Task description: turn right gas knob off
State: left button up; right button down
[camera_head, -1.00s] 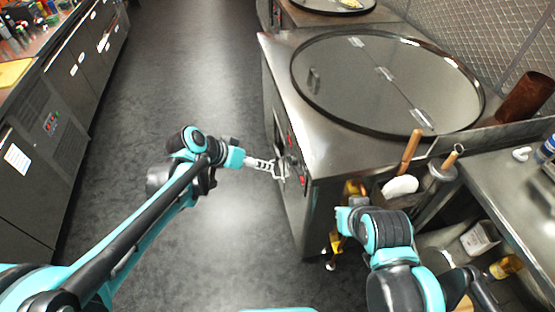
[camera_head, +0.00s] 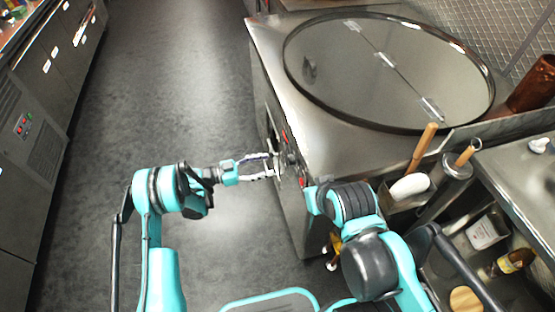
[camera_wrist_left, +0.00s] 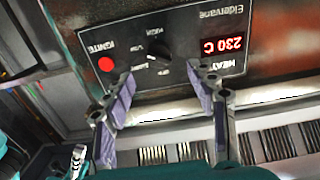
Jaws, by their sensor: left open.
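The black gas knob (camera_wrist_left: 158,49) sits on a dark control panel (camera_wrist_left: 185,80) in the left wrist view, with small labels around it. A red ignite button (camera_wrist_left: 106,64) and a red 230 C display (camera_wrist_left: 222,45) flank it. My left gripper (camera_wrist_left: 163,82) is open, its fingers apart on either side below the knob, with nothing between them. In the head view my left gripper (camera_head: 275,166) points right at the front of the steel tandoor counter (camera_head: 300,110), close to the panel. The fingers appear short of the knob. My right arm shows, but its fingers are hidden.
A large round lid (camera_head: 390,75) covers the counter top. Wooden-handled tools (camera_head: 424,143) stand in holders at its right corner. A steel side counter (camera_head: 525,175) with bottles below lies at right. The floor (camera_head: 170,90) left of the counter is clear.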

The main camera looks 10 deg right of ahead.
aim_at(289, 160)
pick_arm(q)
jog(key=d+b, duration=0.2)
jog(key=d, duration=0.5)
jog(key=shift+d, duration=0.4)
jog(key=shift+w+f, duration=0.1)
jog(key=c, duration=1.2)
